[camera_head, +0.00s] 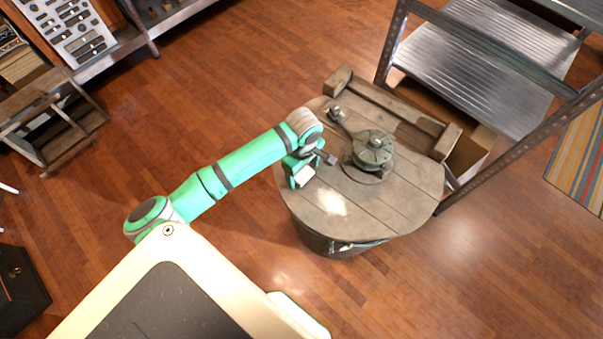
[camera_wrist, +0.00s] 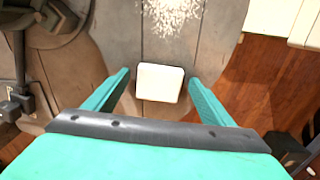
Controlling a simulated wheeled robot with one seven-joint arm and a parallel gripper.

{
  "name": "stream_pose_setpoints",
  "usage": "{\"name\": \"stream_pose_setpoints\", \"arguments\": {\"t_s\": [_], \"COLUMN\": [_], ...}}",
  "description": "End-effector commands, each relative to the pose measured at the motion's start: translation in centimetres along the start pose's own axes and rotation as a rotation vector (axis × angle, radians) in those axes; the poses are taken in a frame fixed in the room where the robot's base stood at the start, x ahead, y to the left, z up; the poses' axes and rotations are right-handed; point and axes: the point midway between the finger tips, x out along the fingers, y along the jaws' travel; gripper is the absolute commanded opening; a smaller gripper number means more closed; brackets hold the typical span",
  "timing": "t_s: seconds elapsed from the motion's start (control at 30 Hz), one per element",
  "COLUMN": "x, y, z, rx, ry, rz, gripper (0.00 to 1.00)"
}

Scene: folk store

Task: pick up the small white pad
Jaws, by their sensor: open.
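The small white pad (camera_wrist: 160,83) is a pale rounded square. In the wrist view it shows between the two teal fingers of my gripper (camera_wrist: 159,80), with a gap on each side. In the head view the pad (camera_head: 304,176) shows next to my gripper (camera_head: 299,178), over the left part of a round wooden barrel top (camera_head: 385,207). My gripper is open and points down towards the top. I cannot tell how far the fingertips are above the wood.
A dark green metal device (camera_head: 373,151) stands on the barrel top, right of my gripper. A wooden beam (camera_head: 398,108) lies along the back edge. A metal shelf (camera_head: 480,65) stands behind. The front right of the top is clear.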

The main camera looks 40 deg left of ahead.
Motion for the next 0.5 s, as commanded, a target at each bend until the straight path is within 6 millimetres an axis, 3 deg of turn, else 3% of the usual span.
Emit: {"name": "stream_pose_setpoints", "arguments": {"t_s": [0.23,0.4,0.5], "x": [0.1,0.09,0.09], "y": [0.01,0.02,0.02], "z": [0.02,0.03,0.03], "rx": [0.0,0.0,0.0], "ry": [0.0,0.0,0.0], "rz": [0.001,0.001,0.001], "gripper": [0.74,0.34,0.33]}}
